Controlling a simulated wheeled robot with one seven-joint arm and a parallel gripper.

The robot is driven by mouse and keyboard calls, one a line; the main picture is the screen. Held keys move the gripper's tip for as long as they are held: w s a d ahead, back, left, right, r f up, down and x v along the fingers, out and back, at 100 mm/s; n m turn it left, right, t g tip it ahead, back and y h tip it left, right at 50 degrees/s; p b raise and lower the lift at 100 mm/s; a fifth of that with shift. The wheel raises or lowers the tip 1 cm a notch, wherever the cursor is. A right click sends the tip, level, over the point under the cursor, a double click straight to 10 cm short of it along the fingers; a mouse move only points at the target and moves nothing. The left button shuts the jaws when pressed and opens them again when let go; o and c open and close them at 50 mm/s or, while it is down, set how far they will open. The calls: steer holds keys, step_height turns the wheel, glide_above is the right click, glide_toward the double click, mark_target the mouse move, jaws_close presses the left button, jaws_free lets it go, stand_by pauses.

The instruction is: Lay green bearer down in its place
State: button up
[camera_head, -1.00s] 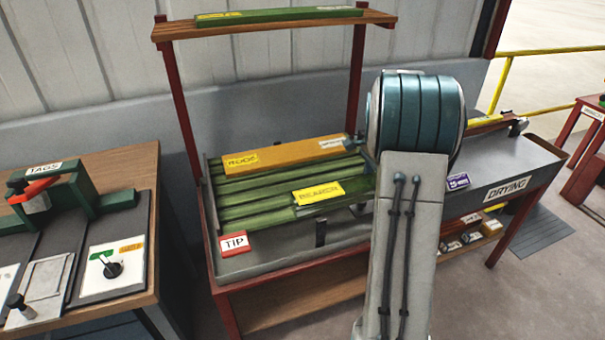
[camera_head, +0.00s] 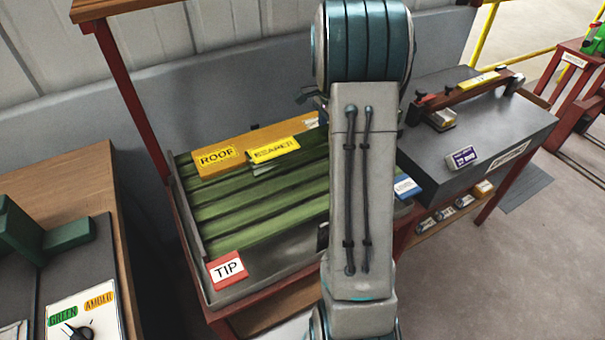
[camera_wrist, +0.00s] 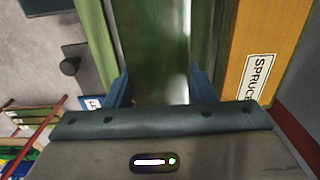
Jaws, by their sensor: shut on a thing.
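The green bearer carries a yellow BEARER label (camera_head: 274,149) and shows in the head view just in front of the orange ROOF board (camera_head: 216,157). Most of it is hidden behind my arm. In the wrist view the green bearer (camera_wrist: 160,45) runs away between the blue fingers of my gripper (camera_wrist: 160,90), which is shut on it. The orange board, labelled SPRUCE, lies beside it on the right there (camera_wrist: 260,40). Several green boards (camera_head: 250,205) lie side by side on the grey tray (camera_head: 290,262). I cannot tell whether the bearer touches them.
A red TIP block (camera_head: 227,270) sits at the tray's front left corner. A grey drying bench (camera_head: 500,125) stands to the right, with a red-brown handled tool on it. A wooden table (camera_head: 60,190) is at the left. A red post (camera_head: 135,110) rises behind the tray.

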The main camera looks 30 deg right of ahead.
steer(key=s+a+f, duration=0.1)
steer(key=a, duration=0.2)
steer(key=s+a+f, duration=0.1)
steer(key=a+f, duration=0.1)
steer(key=s+a+f, duration=0.1)
steer(key=a+f, duration=0.1)
steer(key=a, duration=0.1)
steer(key=shift+s+a+f+p, duration=0.15)
steer(key=shift+a+f+p, duration=0.1)
steer(key=shift+a+p, duration=0.1)
steer(key=shift+f, duration=1.95)
steer(key=shift+f, duration=0.1)
steer(key=o, duration=1.5)
steer(key=shift+c, duration=0.2)
